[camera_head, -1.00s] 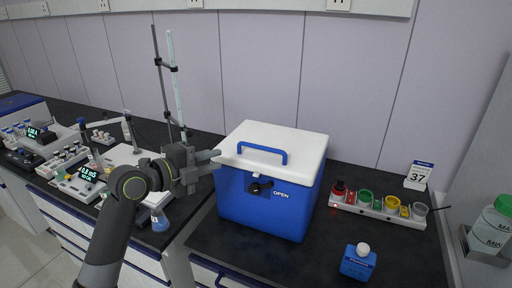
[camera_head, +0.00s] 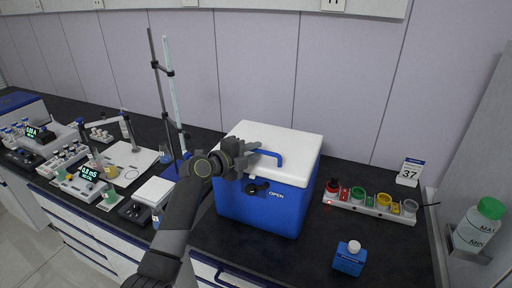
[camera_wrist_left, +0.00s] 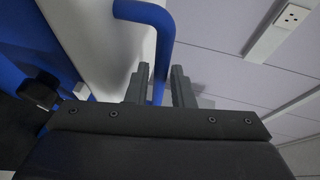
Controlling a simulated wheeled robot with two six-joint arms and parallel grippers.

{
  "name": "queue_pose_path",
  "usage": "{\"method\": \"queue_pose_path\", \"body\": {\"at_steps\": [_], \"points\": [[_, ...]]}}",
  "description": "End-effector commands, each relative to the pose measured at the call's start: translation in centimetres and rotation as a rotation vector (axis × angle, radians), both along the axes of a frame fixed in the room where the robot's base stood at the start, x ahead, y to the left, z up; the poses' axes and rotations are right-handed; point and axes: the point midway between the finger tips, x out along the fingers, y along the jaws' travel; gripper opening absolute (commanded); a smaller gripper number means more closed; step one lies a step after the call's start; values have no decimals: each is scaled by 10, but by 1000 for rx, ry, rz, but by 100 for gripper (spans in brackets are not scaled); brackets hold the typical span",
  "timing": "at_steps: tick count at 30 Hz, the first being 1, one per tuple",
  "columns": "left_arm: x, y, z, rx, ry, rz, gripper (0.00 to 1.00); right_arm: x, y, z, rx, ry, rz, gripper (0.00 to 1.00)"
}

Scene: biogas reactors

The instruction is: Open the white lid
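The white lid (camera_head: 295,140) lies shut on a blue box (camera_head: 256,210) in the head view. Its blue handle (camera_head: 280,157) is partly hidden behind my left gripper (camera_head: 258,154), which is at the handle's left part. In the left wrist view the handle (camera_wrist_left: 163,35) runs down between the two spread fingers of my left gripper (camera_wrist_left: 160,85), with a gap to the right finger. The white lid (camera_wrist_left: 105,40) fills the space left of the handle. A black latch (camera_head: 257,188) sits on the box front beside the word OPEN. My right gripper is not seen.
A rack of coloured cups (camera_head: 370,203) stands right of the box, with a small blue bottle (camera_head: 349,258) in front. A stand with a glass tube (camera_head: 172,90) rises behind left. Lab devices fill the left bench. The wall is close behind.

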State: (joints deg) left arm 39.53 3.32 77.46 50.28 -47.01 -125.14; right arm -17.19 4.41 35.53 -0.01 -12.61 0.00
Motion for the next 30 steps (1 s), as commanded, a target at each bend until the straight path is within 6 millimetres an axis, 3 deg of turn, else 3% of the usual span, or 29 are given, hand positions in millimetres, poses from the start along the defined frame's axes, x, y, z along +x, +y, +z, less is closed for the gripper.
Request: {"method": "queue_pose_path", "body": {"at_steps": [15, 21, 30], "points": [[9, -9, -3, 0, 0, 0, 21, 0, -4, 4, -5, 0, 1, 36], [9, -9, -3, 0, 0, 0, 0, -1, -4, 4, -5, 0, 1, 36], [9, -9, -3, 1, 1, 0, 0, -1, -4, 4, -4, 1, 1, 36]]}}
